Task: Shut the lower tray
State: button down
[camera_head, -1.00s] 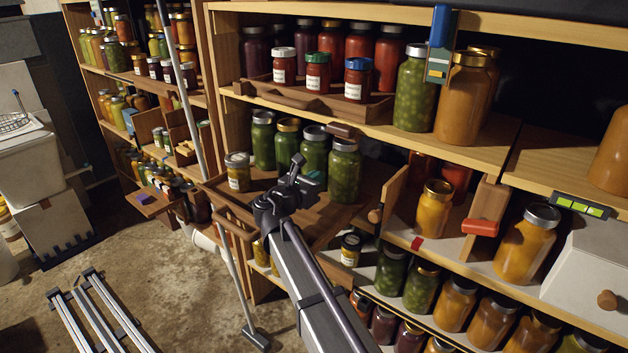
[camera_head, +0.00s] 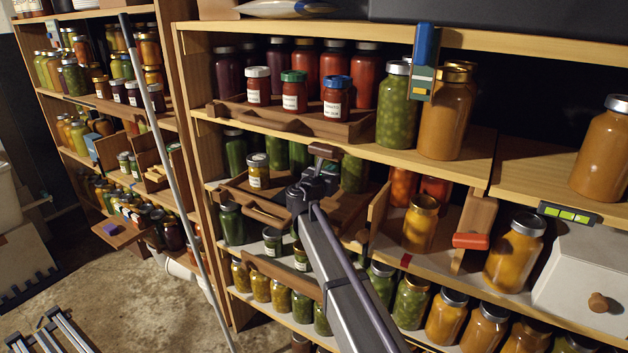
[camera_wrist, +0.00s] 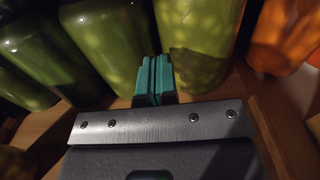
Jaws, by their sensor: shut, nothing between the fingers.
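The lower tray (camera_head: 237,190) is a wooden pull-out on the middle shelf, below an upper tray (camera_head: 318,124) that holds small red jars. A bar handle (camera_head: 265,214) is on its front, which still stands out a little from the shelf. My gripper (camera_head: 328,168) is over the right part of the tray, in front of tall green jars (camera_head: 353,173). In the wrist view its teal fingers (camera_wrist: 154,75) are shut and empty, close to green jars (camera_wrist: 197,35). Contact with the tray cannot be told.
A wooden bar (camera_head: 285,275) crosses the space below, near small jars (camera_head: 272,241). A red-ended wooden catch (camera_head: 471,241) and an orange jar (camera_head: 421,224) stand to the right. A grey pole (camera_head: 172,175) slants up on the left.

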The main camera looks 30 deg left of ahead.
jog(key=w, duration=0.3)
jog(key=shift+d, duration=0.1)
jog(key=s, duration=1.4)
